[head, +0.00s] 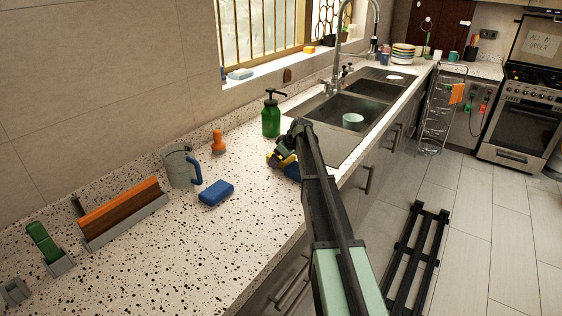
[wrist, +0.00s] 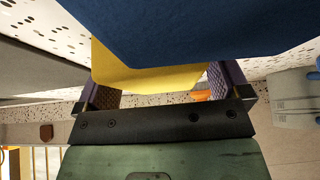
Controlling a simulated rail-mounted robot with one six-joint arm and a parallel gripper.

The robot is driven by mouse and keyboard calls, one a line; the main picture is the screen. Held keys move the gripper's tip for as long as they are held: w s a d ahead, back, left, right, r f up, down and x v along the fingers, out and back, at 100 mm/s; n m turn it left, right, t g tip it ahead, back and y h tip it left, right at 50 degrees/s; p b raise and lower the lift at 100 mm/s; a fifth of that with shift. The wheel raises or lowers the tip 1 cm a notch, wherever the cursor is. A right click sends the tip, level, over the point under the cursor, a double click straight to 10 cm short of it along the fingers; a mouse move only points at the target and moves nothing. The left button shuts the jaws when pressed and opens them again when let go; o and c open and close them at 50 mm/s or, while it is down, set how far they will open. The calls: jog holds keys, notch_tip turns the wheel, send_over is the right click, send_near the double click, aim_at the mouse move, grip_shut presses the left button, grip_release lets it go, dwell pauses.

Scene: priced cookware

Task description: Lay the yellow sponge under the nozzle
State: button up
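The yellow sponge (head: 287,159) shows yellow and dark blue at the end of my arm, over the counter left of the sink. In the wrist view its yellow layer (wrist: 150,78) sits between my gripper's (wrist: 163,88) two purple pads, with a large blue face in front. My gripper (head: 283,156) is shut on it in the head view. A green pump bottle (head: 271,120) with a black nozzle (head: 274,92) stands upright just behind, apart from the sponge. The sink tap (head: 340,40) arches farther back. My arm hides part of the sponge and the counter under it.
A blue sponge (head: 216,192), a grey jug (head: 178,166) and an orange bottle-like item (head: 217,142) stand on the speckled counter (head: 250,240). The sink (head: 325,112) holds a pale bowl (head: 353,121). An orange-and-grey rack (head: 122,212) is at left. The front counter is clear.

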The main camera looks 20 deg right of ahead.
jog(key=c, duration=0.9)
